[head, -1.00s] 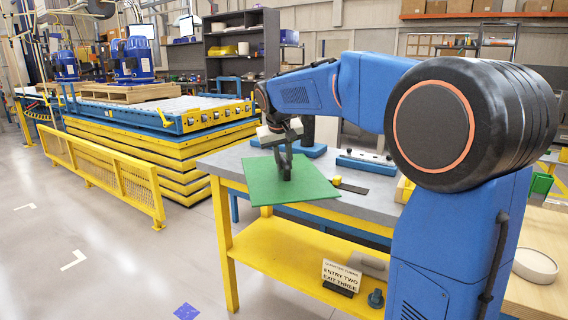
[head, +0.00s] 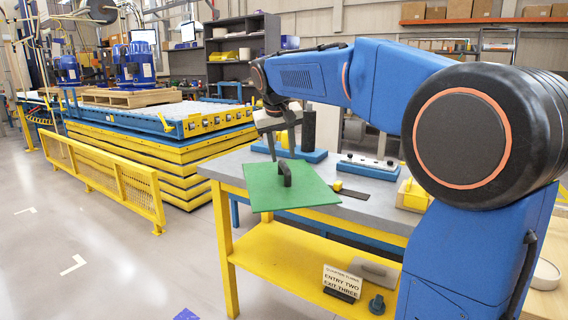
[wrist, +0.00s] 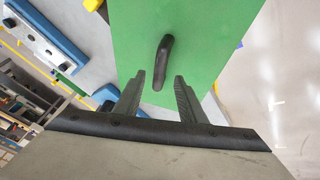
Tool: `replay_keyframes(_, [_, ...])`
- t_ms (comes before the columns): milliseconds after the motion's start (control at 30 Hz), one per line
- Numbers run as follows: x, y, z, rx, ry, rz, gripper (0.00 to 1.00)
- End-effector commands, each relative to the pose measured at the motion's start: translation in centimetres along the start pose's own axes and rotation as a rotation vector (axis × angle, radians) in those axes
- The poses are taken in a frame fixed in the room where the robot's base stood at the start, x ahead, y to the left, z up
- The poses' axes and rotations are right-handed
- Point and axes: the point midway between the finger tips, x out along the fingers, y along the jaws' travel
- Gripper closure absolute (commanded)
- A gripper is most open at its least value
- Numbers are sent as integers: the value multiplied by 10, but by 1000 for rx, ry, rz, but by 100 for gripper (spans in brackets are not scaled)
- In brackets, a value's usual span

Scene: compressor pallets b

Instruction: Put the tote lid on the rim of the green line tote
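The tote lid (head: 268,192) is a flat green panel with a black handle (head: 286,174) standing on its top. I cannot make out the green line tote; whether anything is under the lid is hidden.
The workbench (head: 375,207) also bears a blue base with a black post (head: 308,130), a blue-and-white block (head: 368,166) and a yellow piece (head: 412,195). A sign (head: 342,282) stands on the yellow lower shelf. A yellow barrier (head: 105,180) and open floor are at left.

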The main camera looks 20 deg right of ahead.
Motion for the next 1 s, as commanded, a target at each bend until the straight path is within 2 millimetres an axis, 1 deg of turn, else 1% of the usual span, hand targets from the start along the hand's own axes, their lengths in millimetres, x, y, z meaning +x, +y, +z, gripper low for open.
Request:
replay_keyframes(33, [-10, 0, 0, 0, 2, 0, 63])
replay_keyframes(100, [-21, 0, 0, 0, 1, 0, 63])
replay_keyframes(300, [-42, 0, 0, 0, 1, 0, 63])
replay_keyframes(400, [-46, 0, 0, 0, 1, 0, 63])
replay_keyframes(567, [-47, 0, 0, 0, 0, 0, 63])
replay_keyframes(667, [-48, 1, 6, -2, 0, -4, 63])
replay_keyframes(767, [-49, 4, 26, -7, 0, -16, 63])
replay_keyframes(833, [-48, 7, 48, -14, 1, -30, 63])
replay_keyframes(967, [-44, 12, 101, -30, 2, -62, 63])
replay_keyframes(1000, [-42, 12, 117, -35, 3, -72, 63])
